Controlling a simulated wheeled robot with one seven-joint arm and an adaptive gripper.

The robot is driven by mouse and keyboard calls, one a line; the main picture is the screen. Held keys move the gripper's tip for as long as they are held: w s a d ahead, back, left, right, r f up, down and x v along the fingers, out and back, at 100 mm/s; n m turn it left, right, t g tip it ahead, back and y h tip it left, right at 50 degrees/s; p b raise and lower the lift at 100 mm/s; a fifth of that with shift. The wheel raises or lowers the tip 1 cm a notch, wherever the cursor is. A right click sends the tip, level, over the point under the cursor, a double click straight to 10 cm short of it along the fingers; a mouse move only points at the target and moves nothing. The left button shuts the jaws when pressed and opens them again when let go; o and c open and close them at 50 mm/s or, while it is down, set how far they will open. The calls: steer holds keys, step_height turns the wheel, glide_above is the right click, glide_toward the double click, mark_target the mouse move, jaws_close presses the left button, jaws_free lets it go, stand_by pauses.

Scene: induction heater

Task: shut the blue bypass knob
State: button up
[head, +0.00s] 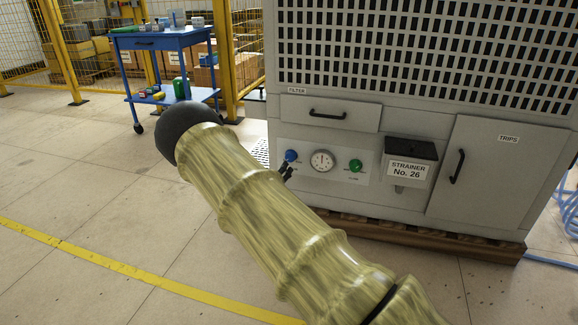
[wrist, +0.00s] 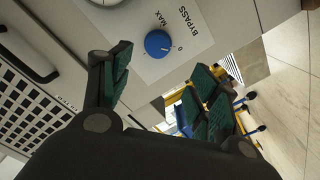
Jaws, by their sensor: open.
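The blue bypass knob (head: 290,155) is at the left end of the light control panel on the grey cabinet. In the wrist view the knob (wrist: 158,43) is round, beside printed BYPASS, MAX and 0 marks. A small pale mark shows on its lower right side, towards the 0; its exact angle is hard to tell. My gripper (wrist: 160,68) is open and empty, its dark green ribbed fingers spread to either side below the knob in that view. No contact with the knob shows. In the head view, my gripper's dark fingertips (head: 287,172) show just below the knob; my arm hides the rest.
Right of the knob are a round gauge (head: 322,160) and a green knob (head: 356,165). The STRAINER box (head: 410,163) juts out farther right. A handled FILTER drawer (head: 328,115) is above. A blue cart (head: 160,42) stands back left. Open floor lies at left.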

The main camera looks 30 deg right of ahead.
mark_target(290, 157)
steer(key=w+d+m+b, duration=0.2)
steer(key=b, duration=0.1)
steer(key=w+d+m+b, duration=0.2)
steer(key=d+m+b, duration=0.1)
steer(key=w+d+m+b, duration=0.2)
steer(key=d+m+b, duration=0.1)
steer(key=shift+b, duration=0.35)
steer(key=shift+w+d+r, duration=0.1)
steer(key=shift+w+d, duration=0.3)
steer(key=shift+d, duration=0.1)
steer(key=c, duration=1)
steer(key=shift+r+p, duration=0.15)
steer(key=shift+p, duration=0.45)
